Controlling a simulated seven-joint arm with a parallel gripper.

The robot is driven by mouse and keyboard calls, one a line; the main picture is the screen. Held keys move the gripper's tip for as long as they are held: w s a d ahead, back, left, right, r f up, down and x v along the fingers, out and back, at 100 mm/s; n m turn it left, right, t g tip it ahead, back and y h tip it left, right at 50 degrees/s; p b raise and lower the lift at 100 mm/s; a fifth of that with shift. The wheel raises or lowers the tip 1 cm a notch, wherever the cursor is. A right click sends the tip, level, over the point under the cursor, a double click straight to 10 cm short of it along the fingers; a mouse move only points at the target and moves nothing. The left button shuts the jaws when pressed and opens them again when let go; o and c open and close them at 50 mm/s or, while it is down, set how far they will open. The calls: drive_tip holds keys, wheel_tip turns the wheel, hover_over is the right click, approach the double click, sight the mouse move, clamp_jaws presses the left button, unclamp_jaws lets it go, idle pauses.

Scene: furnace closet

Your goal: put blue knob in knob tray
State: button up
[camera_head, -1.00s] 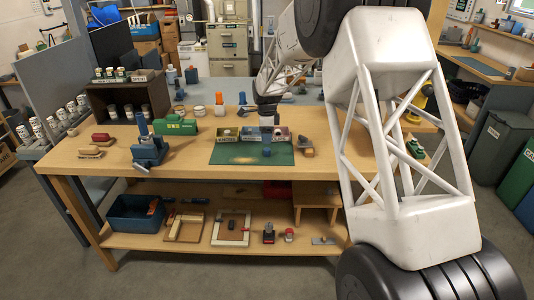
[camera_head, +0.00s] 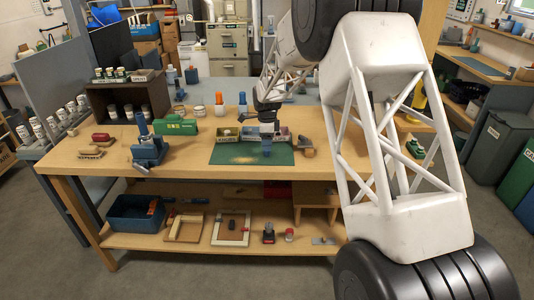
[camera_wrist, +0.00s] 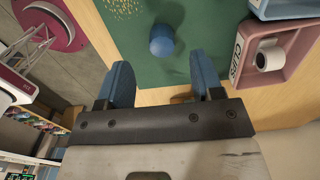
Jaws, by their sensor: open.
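The blue knob (camera_wrist: 162,40) lies on the green mat (camera_wrist: 185,35), seen from above in the wrist view as a round blue top. My gripper (camera_wrist: 161,67) is open, with its two blue fingers apart. The knob appears ahead of the fingertips, roughly in line with the gap, with nothing held. In the head view my gripper (camera_head: 267,146) is low over the mat, and its blue fingers and the knob cannot be told apart there.
A blue tray (camera_wrist: 285,9) adjoins the pink one. In the head view a blue vise-like tool (camera_head: 149,151), a green box (camera_head: 175,127) and brushes stand to the left on the wooden bench (camera_head: 190,165).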

drive_tip(key=shift+w+f, duration=0.1)
drive_tip(key=shift+f, duration=2.5)
drive_tip(key=shift+c, duration=0.2)
drive_tip(key=c, duration=1)
drive_tip(key=shift+r, duration=0.1)
drive_tip(key=shift+r, duration=0.75)
wheel_tip(320, 180, up, 2)
drive_tip(key=shift+r, duration=0.1)
drive_tip(key=s+d, duration=0.1)
drive_tip(key=s, duration=0.4)
drive_tip(key=s+d, duration=0.1)
drive_tip(key=s, duration=0.4)
drive_tip(key=s+d+r, duration=0.1)
drive_tip(key=s, duration=0.4)
drive_tip(key=shift+s+d, duration=0.25)
drive_tip(key=shift+s, duration=0.05)
